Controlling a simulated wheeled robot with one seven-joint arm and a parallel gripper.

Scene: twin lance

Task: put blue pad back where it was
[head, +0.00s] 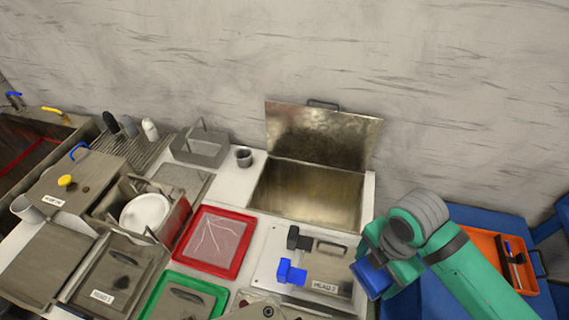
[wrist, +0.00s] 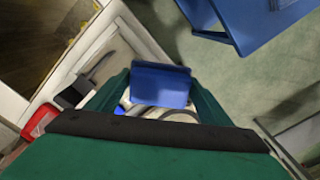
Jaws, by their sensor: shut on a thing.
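The blue pad (wrist: 160,84) is between the fingers of my gripper (wrist: 158,98) in the wrist view, and the gripper is shut on it. In the head view the pad (head: 371,279) shows below the teal wrist of my gripper (head: 384,270), at the right edge of the white counter. It appears raised above the counter; its exact height cannot be told. Another blue piece (head: 291,272) sits on the metal plate labelled like "HEAD 2" (head: 324,287), just left of my gripper, with a dark piece (head: 297,239) behind it.
An open metal basin (head: 308,196) with a raised lid (head: 322,132) lies behind. A red tray (head: 214,241), a green tray (head: 184,298) and a dish box (head: 180,216) stand left. An orange tray (head: 488,240) lies on a blue surface (head: 412,303) at the right.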

